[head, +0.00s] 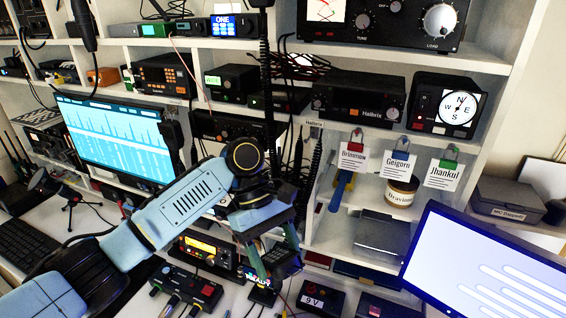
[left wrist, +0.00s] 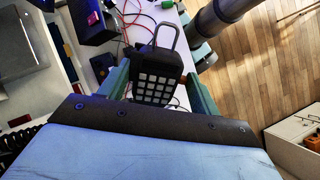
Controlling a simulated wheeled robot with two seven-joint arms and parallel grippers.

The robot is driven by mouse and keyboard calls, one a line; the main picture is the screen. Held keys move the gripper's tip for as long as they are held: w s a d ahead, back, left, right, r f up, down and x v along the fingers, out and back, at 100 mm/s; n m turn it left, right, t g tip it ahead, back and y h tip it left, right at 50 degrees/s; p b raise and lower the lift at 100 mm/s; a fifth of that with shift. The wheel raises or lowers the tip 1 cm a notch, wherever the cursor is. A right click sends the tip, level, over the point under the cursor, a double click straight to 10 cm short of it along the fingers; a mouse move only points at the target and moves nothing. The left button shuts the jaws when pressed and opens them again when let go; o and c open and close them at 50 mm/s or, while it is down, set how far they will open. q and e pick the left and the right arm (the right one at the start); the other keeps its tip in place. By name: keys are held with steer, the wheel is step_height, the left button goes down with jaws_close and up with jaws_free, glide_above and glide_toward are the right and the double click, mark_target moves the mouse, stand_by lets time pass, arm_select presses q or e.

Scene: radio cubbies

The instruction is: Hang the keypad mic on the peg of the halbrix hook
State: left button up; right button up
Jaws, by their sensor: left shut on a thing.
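The keypad mic is a black handset with a grid of pale keys; in the left wrist view it (left wrist: 158,70) sits between my left gripper's green fingers, with a grey loop at its top. In the head view, my left gripper (head: 275,254) is shut on the mic (head: 284,261), low in front of the shelves and above the desk. A small Halbrix label (head: 314,122) is on the shelf edge, up and to the right of the gripper. The hook's peg is too small to make out there. My right gripper is not in view.
The Halbrix radio (head: 358,97) stands on the shelf above the label. Black coiled cords (head: 317,160) hang nearby. Tags on clips (head: 353,155) hang at the right. A monitor (head: 490,265) stands front right, and a switch box (head: 186,287) lies below the arm.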

arm_select(q)
steer(key=d+r+n+h+p, duration=0.1)
steer(key=n+h, duration=0.1)
steer(key=d+r+n+t+h+p, duration=0.1)
steer(key=r+n, duration=0.1)
steer(key=w+d+r+n+h+p, duration=0.1)
steer(key=r+n+h, duration=0.1)
steer(key=shift+d+t+h, duration=0.3)
steer(key=shift+d+t, duration=0.05)
steer(key=shift+t, duration=0.05)
steer(key=w+a+r+n+t+h+p, duration=0.3)
steer(key=w+r+n+t+p, duration=0.35)
steer(key=n+t, duration=0.7)
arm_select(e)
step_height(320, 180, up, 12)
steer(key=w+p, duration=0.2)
arm_select(q)
steer(key=w+d+f+m+t+b, duration=0.1)
steer(key=w+d+b, duration=0.1)
steer(key=w+b, duration=0.4)
steer(key=shift+w+d+t, duration=0.3)
steer(key=shift+w+t, duration=0.05)
steer(key=shift+w, duration=0.3)
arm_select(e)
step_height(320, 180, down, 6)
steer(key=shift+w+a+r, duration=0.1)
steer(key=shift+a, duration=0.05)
